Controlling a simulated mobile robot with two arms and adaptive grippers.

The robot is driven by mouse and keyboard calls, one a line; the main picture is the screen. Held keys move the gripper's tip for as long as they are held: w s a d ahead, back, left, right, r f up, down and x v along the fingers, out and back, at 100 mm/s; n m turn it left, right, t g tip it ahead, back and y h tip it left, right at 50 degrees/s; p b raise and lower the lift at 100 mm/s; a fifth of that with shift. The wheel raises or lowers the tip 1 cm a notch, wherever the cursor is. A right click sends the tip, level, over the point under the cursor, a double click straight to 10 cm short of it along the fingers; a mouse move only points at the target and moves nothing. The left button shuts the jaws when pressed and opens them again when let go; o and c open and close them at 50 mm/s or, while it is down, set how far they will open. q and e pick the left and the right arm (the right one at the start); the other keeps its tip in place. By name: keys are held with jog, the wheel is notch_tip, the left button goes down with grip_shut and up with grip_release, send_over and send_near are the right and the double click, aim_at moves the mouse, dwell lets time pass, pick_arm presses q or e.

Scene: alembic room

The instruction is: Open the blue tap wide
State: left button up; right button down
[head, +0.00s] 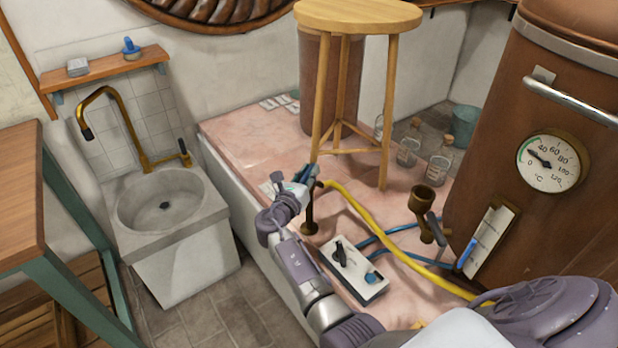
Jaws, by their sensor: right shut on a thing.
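My right gripper (306,175) reaches over the pink stone top and is shut at the upper end of a short dark brass post, the blue tap (310,214). A little blue shows between and beside the fingers, seemingly the tap's handle. The fingers hide most of it, so how far it is turned cannot be told. The post stands upright on a round foot. A yellow hose (365,220) starts beside the top of the post and runs right across the slab. My left gripper is not in view.
A white box with a black lever and blue knob (354,270) sits right of my forearm. A wooden stool (384,120) stands close behind the gripper. A copper vessel with a dial (553,160) fills the right. A stone sink (163,205) is left.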

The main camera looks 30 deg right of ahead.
aim_at(309, 170)
jog(key=shift+f+m+g+h+b, duration=0.1)
jog(key=shift+m+g+h+b, duration=0.4)
jog(key=shift+m+g, duration=0.3)
jog(key=shift+g, duration=0.3)
jog(key=c, duration=1.1)
grip_release()
jog(key=shift+r, duration=0.2)
notch_tip(309, 170, up, 10)
jog(key=shift+f, duration=0.1)
